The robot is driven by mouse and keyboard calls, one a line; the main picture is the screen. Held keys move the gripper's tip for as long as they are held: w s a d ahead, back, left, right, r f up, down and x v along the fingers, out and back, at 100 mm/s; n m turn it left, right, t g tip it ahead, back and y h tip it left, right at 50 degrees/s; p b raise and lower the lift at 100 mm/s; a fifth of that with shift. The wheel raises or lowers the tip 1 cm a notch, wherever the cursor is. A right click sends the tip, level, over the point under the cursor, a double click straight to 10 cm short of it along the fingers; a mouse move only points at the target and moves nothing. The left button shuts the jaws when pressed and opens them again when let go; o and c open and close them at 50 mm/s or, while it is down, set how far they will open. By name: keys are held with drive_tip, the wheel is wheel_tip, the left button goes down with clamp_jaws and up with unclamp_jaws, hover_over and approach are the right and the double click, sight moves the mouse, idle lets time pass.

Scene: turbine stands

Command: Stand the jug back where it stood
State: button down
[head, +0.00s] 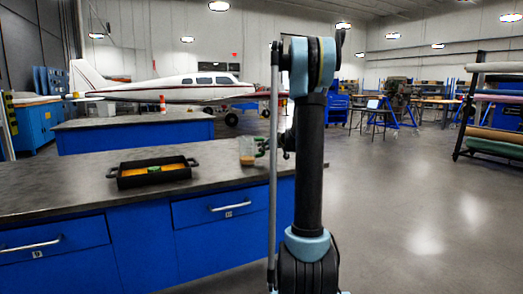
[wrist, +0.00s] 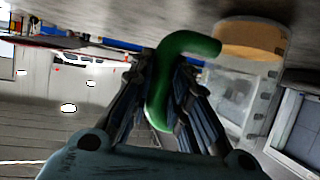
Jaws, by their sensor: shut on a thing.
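The jug (head: 247,152) is a small clear vessel with a tan lower part and a green handle. It is at the right end of the near grey worktop (head: 75,180), upright in the head view. The wrist view is upside down and shows the jug's clear body (wrist: 228,95) and green handle (wrist: 160,85). My gripper (wrist: 168,75) is shut on the handle, one finger on each side. In the head view my arm hides most of the gripper. I cannot tell whether the jug's base touches the worktop.
A black two-handled tray (head: 122,182) with orange and green contents sits left of the jug on the worktop. Bare worktop lies between them. A second blue bench (head: 135,134) and an airplane (head: 190,88) stand behind. Open floor (head: 410,200) lies to the right.

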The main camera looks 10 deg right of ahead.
drive_tip(key=shift+f, duration=0.15)
drive_tip(key=c, duration=1.4)
unclamp_jaws()
drive_tip(key=shift+c, duration=0.2)
drive_tip(key=shift+o, duration=0.8)
drive_tip(key=v, duration=0.6)
drive_tip(key=shift+s+d+r, duration=0.2)
drive_tip(key=shift+s, duration=0.05)
